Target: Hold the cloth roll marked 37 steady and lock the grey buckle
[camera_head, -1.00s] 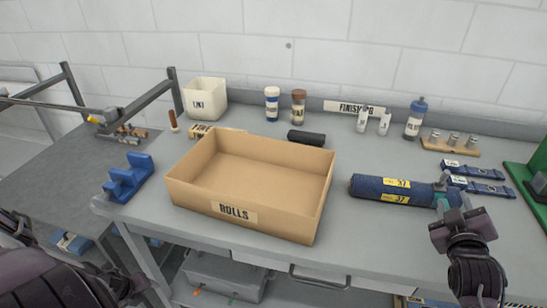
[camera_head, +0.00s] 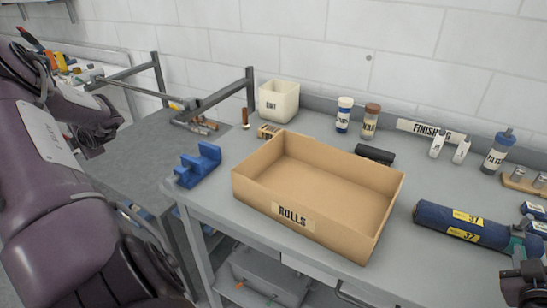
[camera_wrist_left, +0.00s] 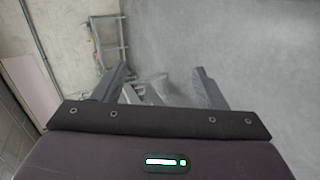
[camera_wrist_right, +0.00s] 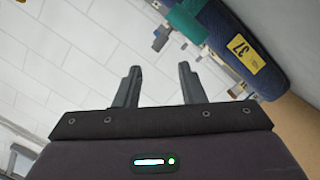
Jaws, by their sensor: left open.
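The dark blue cloth roll (camera_head: 447,219) with yellow 37 labels lies on the bench right of the box. A teal strap (camera_head: 520,243) wraps its right end; the strap also shows in the right wrist view (camera_wrist_right: 186,20). A small dark buckle-like part (camera_wrist_right: 162,38) sits at the strap's edge; its colour and whether it is locked cannot be told. My right gripper (camera_wrist_right: 158,72) is open and empty, close to the strap end but apart from the roll.
An open cardboard box (camera_head: 370,244) marked ROLLS stands left of the roll. A blue holder (camera_head: 198,165), a white bin (camera_head: 279,100), bottles (camera_head: 344,114) and a black roll (camera_head: 375,154) stand around it. Metal cylinders (camera_head: 519,175) on a wooden block are at the back right.

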